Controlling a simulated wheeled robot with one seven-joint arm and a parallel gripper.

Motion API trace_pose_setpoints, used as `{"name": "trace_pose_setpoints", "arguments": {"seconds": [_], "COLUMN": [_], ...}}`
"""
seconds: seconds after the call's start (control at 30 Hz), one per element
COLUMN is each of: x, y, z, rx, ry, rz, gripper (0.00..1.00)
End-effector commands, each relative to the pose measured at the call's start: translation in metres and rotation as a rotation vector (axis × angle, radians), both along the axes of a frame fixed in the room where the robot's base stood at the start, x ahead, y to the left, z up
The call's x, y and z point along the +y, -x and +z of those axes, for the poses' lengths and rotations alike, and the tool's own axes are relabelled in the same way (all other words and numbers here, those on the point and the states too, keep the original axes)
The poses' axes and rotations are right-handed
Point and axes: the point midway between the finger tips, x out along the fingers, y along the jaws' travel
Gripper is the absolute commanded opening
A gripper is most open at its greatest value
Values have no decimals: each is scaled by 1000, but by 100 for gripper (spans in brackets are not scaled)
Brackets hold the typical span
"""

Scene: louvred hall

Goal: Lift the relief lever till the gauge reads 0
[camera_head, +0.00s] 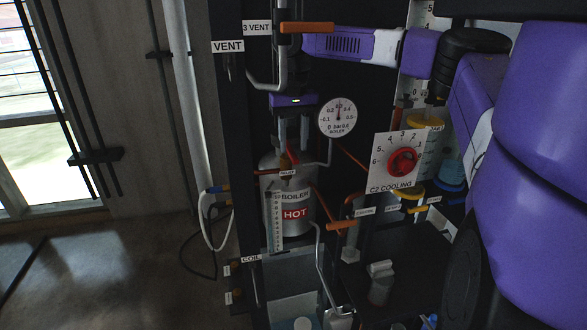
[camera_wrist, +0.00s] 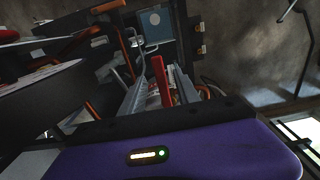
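The relief lever is a red bar (camera_head: 291,157) above a small label on top of the metal boiler (camera_head: 268,180). It shows in the wrist view as a red bar (camera_wrist: 161,80) between the two grey fingers. My gripper (camera_head: 291,143), a purple body with grey fingers pointing down, is over the boiler top. In the wrist view my gripper (camera_wrist: 163,78) looks open, its fingers on either side of the red bar; contact cannot be made out. The round white boiler gauge (camera_head: 337,117) is right of my gripper, its needle pointing nearly straight up, near 0.3.
A C2 COOLING panel (camera_head: 383,165) with a red knob (camera_head: 403,162) stands right of the boiler. An orange vent handle (camera_head: 306,27) is above, close to my arm. Orange-handled pipes (camera_head: 341,226) and a thermometer scale (camera_head: 276,222) are near the boiler. Open floor lies left.

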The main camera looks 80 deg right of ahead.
Motion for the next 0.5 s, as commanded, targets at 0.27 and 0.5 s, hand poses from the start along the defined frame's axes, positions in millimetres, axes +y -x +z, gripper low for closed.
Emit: {"name": "trace_pose_setpoints", "arguments": {"seconds": [0.27, 0.5], "x": [0, 0], "y": [0, 0], "z": [-25, -24], "rx": [0, -1], "ry": [1, -2], "rz": [0, 0], "gripper": [38, 38]}}
